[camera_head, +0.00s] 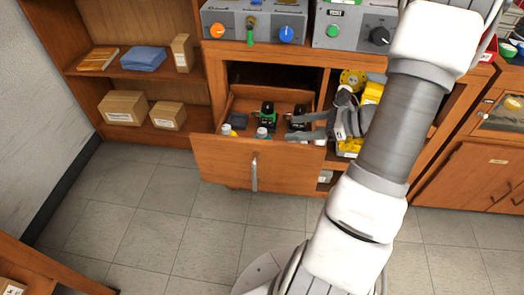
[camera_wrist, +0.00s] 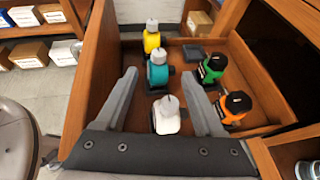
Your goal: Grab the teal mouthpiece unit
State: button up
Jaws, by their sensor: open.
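The teal mouthpiece unit (camera_wrist: 157,75) has a grey cap and stands upright in an open wooden drawer, between a yellow unit (camera_wrist: 151,42) and a white unit (camera_wrist: 167,116) in the wrist view. In the head view only a small part of the teal unit (camera_head: 262,133) shows above the drawer front. My gripper (camera_wrist: 160,76) is open, with one finger on each side of the picture line to the teal unit. The white unit shows nearer, between the fingers. In the head view my gripper (camera_head: 291,131) points left over the drawer's right part. No contact is visible.
A green unit (camera_wrist: 212,68) and an orange unit (camera_wrist: 234,106) stand to the right in the drawer (camera_wrist: 87,87). A dark flat block (camera_wrist: 193,53) lies at its far end. Shelves with boxes (camera_head: 123,106) are at left; the floor in front is clear.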

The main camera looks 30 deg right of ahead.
aim_at(265, 131)
jog(key=b+x, duration=0.3)
jog(key=x, duration=0.6)
jog(key=shift+a+r, duration=0.1)
jog(key=shift+r, duration=0.1)
jog(key=shift+c, duration=0.2)
jog(key=shift+s, duration=0.1)
grip_shut()
dwell(0.9)
